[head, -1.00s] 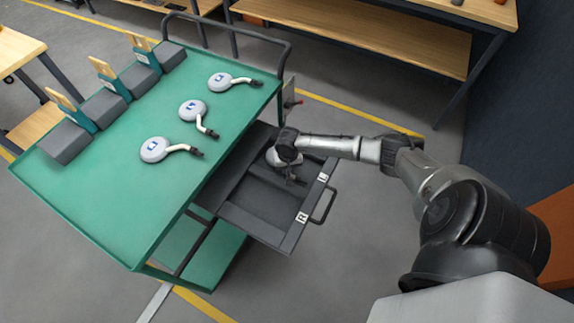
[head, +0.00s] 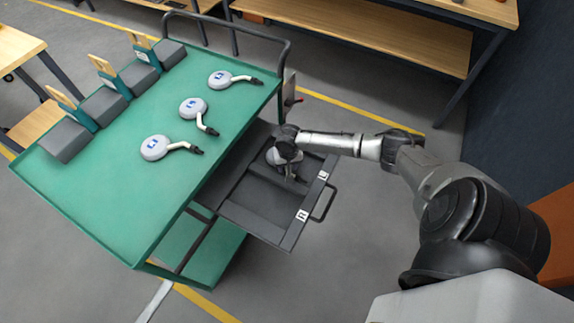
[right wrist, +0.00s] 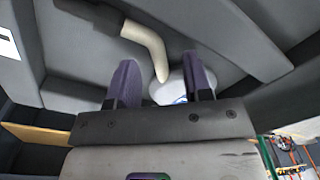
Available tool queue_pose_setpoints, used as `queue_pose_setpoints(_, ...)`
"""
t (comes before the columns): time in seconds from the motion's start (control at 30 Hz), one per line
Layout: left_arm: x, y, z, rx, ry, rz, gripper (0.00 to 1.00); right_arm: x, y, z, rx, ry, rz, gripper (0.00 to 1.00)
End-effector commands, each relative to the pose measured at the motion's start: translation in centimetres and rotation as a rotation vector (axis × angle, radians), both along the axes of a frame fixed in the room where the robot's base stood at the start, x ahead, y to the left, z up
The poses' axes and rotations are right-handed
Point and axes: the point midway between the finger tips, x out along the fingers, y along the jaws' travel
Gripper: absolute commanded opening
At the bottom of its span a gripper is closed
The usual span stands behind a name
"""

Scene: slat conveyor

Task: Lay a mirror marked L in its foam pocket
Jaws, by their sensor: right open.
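A mirror with a round pale head (head: 272,156) and a bent stem lies at the L-marked end of the dark foam drawer (head: 262,229). In the right wrist view its cream stem (right wrist: 150,45) and part of its white head (right wrist: 180,88) show beyond the fingers. My right gripper (right wrist: 162,82) is open just over this mirror, its fingers apart and not closed on it. In the head view the gripper (head: 288,152) hides part of the mirror. Three more mirrors (head: 155,148) (head: 192,107) (head: 220,79) lie on the green cart top, their blue marks too small to read surely. My left gripper is not in view.
The drawer sticks out from the green cart (head: 110,215), with a handle (head: 325,205) and L and R labels on its front edge. Grey blocks with teal and wooden holders (head: 103,108) line the cart's far left edge. The drawer's R-marked end looks empty.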

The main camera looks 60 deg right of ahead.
Motion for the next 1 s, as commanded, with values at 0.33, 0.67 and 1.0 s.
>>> queue_pose_setpoints(0.33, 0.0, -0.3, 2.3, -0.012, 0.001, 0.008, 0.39, -0.3, 0.0, 6.8, -0.001, -0.003, 0.001, 0.46)
queue_pose_setpoints(0.67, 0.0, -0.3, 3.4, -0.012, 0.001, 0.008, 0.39, -0.5, 0.1, 11.7, -0.001, -0.002, 0.001, 0.46)
queue_pose_setpoints(1.0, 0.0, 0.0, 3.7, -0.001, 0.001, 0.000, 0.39, -0.6, 0.1, 13.1, 0.000, -0.001, 0.001, 0.46)
